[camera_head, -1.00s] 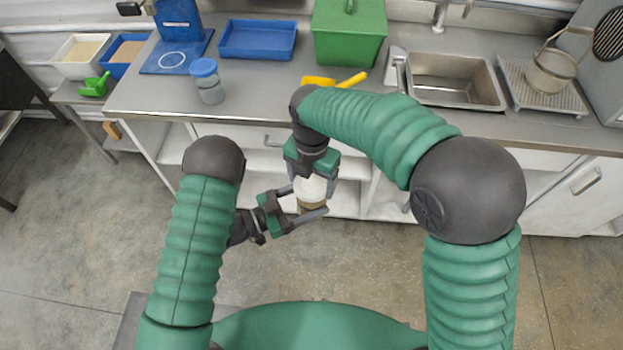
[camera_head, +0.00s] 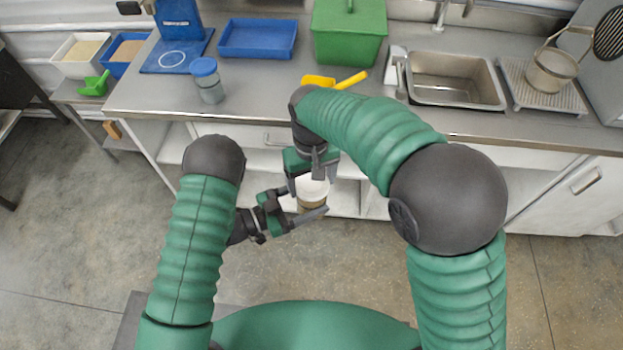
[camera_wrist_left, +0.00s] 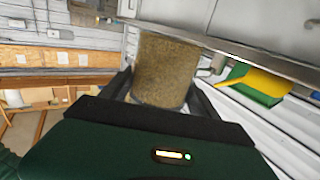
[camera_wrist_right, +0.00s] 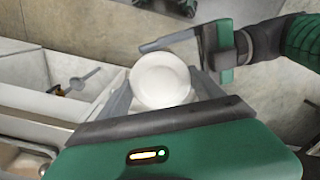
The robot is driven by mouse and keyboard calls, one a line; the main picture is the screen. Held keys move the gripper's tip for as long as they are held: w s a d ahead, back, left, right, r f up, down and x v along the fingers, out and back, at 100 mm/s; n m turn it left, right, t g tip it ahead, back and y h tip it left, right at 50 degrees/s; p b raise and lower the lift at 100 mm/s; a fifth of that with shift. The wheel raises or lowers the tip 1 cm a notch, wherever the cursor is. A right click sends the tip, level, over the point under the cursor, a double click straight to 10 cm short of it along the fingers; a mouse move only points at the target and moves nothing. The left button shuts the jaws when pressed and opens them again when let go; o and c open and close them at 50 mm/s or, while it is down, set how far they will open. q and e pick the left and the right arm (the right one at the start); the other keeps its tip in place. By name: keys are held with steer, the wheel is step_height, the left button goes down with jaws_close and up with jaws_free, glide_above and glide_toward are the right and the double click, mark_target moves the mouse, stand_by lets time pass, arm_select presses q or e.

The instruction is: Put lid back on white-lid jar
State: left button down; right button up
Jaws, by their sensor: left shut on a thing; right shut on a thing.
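My left gripper (camera_head: 308,204) is shut on the white-lid jar (camera_head: 311,204), which holds tan grains. The jar (camera_wrist_left: 166,72) also shows in the left wrist view between the fingers. My right gripper (camera_head: 312,182) points down over the jar and is shut on the white lid (camera_head: 315,189). In the right wrist view the lid (camera_wrist_right: 160,80) is a round white disc between the fingers, hiding the jar's mouth. The lid is at the jar's top; I cannot tell whether it is seated or slightly above.
The steel counter (camera_head: 260,98) stands ahead, above open shelves. On it are a blue-lid jar (camera_head: 208,82), a blue tray (camera_head: 257,40), a green bin (camera_head: 349,38) and a yellow scoop (camera_head: 334,80). A sink (camera_head: 454,80) is at right. Both grippers are in front of the counter.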

steer(key=shift+w+a+r, duration=0.1)
steer(key=shift+w+a, duration=0.1)
steer(key=o, duration=1.5)
steer(key=shift+s+d, duration=0.1)
steer(key=shift+o, duration=0.2)
steer(key=shift+r, duration=2.2)
steer(key=shift+c, duration=0.4)
